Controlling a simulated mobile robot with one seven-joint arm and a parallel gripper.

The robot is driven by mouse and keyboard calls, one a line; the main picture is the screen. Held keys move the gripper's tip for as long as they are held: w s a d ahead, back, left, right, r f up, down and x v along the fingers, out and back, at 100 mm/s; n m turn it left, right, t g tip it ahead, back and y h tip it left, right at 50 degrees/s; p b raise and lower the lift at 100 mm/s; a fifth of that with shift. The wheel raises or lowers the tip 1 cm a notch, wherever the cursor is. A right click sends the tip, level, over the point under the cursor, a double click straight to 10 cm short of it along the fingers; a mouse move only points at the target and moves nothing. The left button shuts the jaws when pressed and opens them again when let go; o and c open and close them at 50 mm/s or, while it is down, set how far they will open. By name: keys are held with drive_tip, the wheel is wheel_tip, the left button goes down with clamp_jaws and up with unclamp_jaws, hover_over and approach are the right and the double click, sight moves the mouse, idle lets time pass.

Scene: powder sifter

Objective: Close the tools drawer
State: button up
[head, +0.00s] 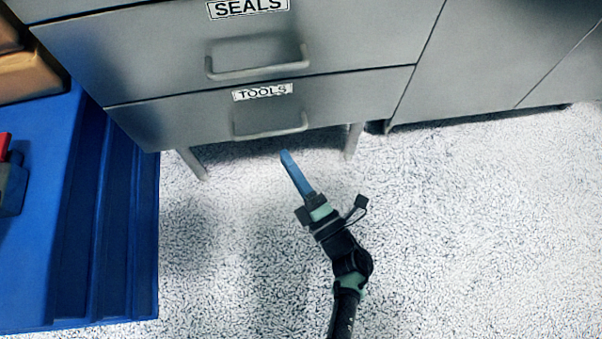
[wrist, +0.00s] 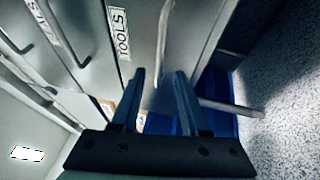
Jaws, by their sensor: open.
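The tools drawer (head: 180,122) is the lowest grey drawer of the cabinet, with a TOOLS label (head: 262,91) and a bar handle (head: 270,134). Its front looks flush or nearly flush with the drawer above; a small gap cannot be ruled out. My gripper (head: 285,154) has blue fingers pointing at the drawer, just below the handle in the head view. In the wrist view, the open fingers (wrist: 160,72) show a gap, and the handle (wrist: 162,45) appears between their tips. Whether they touch it cannot be told. Nothing is held.
The seals drawer (head: 130,55) sits directly above, with its own handle (head: 258,70). A blue structure (head: 75,210) stands at the left. Cabinet legs (head: 354,140) show below the drawer. The speckled floor (head: 480,220) is clear at the right.

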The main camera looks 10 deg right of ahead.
drive_tip(key=shift+p+v, duration=0.35)
drive_tip(key=shift+v, duration=2.05)
